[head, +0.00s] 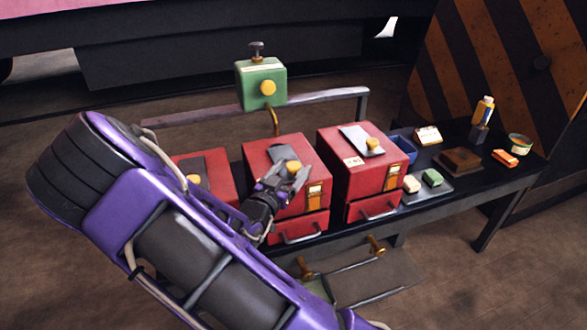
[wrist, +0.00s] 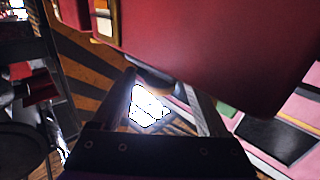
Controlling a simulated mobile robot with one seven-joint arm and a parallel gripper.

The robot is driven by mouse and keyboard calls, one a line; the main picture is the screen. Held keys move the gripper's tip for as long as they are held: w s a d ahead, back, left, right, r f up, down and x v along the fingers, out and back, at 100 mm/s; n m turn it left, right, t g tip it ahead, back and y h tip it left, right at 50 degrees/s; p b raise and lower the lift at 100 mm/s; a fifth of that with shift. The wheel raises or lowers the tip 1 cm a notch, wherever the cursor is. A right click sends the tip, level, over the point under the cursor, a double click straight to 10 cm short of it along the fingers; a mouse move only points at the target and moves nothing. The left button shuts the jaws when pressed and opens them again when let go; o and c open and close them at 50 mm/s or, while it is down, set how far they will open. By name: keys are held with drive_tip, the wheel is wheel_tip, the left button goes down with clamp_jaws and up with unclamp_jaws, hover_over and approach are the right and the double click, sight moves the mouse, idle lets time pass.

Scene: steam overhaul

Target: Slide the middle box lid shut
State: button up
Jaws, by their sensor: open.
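The middle red box (head: 315,158) stands on the dark bench between two similar red boxes. Its top carries a grey sliding lid (head: 281,152) with a yellow knob (head: 293,166). How far the lid is open is hard to tell, because my gripper (head: 291,180) covers part of the top. My gripper is open, just over the box top at the knob. Whether the fingers touch the knob is unclear.
The left red box (head: 218,165) is partly behind my arm. The right red box (head: 352,180) stands close by. A green box (head: 262,85) rises behind on a post. Small items and a blue bin (head: 405,147) fill the bench's right; brass-handled rails (head: 375,247) run in front.

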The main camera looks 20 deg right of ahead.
drive_tip(key=shift+w+d, duration=0.35)
drive_tip(key=shift+c, duration=0.2)
clamp_jaws()
idle(0.5)
